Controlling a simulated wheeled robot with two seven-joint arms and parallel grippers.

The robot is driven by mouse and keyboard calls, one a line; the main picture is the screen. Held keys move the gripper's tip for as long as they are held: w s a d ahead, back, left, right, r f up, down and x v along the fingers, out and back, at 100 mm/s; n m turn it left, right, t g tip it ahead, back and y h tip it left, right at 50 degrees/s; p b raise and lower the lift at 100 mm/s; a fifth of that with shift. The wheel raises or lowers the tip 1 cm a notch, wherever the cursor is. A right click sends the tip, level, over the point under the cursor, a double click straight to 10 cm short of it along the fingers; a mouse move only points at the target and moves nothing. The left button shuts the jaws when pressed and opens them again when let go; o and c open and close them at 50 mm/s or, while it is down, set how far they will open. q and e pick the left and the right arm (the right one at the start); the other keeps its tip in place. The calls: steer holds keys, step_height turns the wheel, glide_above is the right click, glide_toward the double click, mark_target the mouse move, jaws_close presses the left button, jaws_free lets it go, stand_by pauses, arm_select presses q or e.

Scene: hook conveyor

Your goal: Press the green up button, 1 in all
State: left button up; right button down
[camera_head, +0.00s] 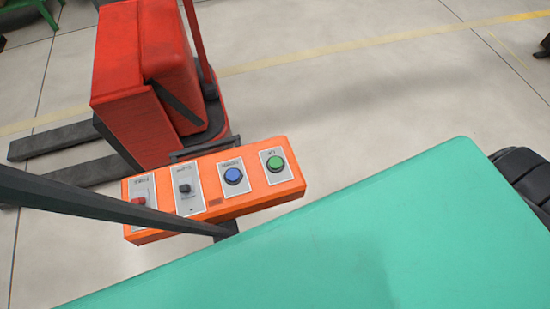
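The green button (275,163) is round and sits on a light label plate at the right end of an orange control box (213,209). The box lies tilted in the picture, its right end higher. A round blue button (233,176) is just left of the green one, then a black switch (184,188) and a red control (139,201) at the left end. The lettering on the plates is too small to read. Neither of my grippers shows, and nothing touches the green button.
A dark bar (90,203) crosses from the left edge to the box's lower side. A large teal surface (400,235) fills the lower right. A red pallet truck (150,85) stands behind the box. A black ribbed object (528,180) is at the right edge. Pale floor (370,110) is clear beyond.

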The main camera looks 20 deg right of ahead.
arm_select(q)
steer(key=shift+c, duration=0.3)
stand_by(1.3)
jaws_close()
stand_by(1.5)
